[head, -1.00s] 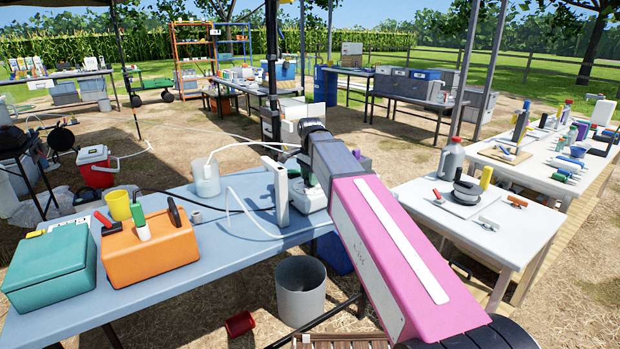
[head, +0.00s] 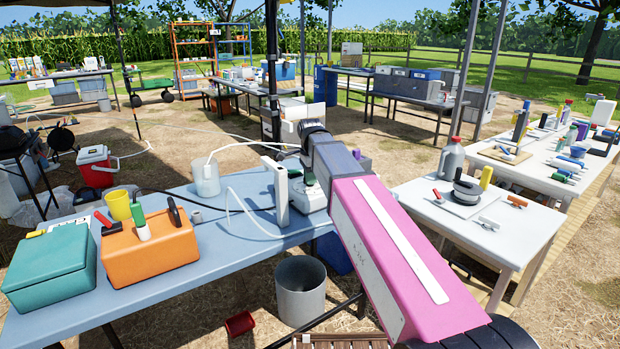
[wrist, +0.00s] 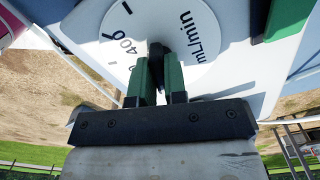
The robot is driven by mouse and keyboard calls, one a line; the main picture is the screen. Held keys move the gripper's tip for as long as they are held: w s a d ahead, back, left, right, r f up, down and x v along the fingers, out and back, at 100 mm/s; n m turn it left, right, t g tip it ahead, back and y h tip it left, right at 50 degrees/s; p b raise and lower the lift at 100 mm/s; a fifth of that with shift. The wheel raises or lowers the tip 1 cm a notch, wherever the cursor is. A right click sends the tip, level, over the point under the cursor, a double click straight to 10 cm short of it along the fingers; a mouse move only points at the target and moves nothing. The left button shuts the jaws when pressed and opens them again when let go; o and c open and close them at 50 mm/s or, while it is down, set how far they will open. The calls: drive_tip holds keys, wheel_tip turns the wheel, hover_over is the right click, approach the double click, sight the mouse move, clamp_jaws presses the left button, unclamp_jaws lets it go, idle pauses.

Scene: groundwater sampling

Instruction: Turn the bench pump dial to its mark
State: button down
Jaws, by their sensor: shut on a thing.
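The bench pump (head: 309,195) stands at the right end of the blue-grey bench, mostly hidden behind my arm in the head view. In the wrist view its white dial face (wrist: 195,25) shows the number 400 and "mL/min". The black dial knob (wrist: 157,52) is between the green fingers of my gripper (wrist: 161,75), which is shut on it. Part of the knob and the dial's other markings are hidden, and I cannot tell where the mark is.
An orange case (head: 150,245) and a teal box (head: 50,266) sit at the bench's left. A grey bucket (head: 300,291) stands on the ground in front. A white table (head: 470,225) is to the right.

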drive_tip(key=m, duration=0.3)
drive_tip(key=shift+m, duration=0.3)
drive_tip(key=m, duration=1.1)
drive_tip(key=c, duration=1.1)
unclamp_jaws()
wheel_tip(320, 180, up, 11)
drive_tip(key=shift+f, duration=0.1)
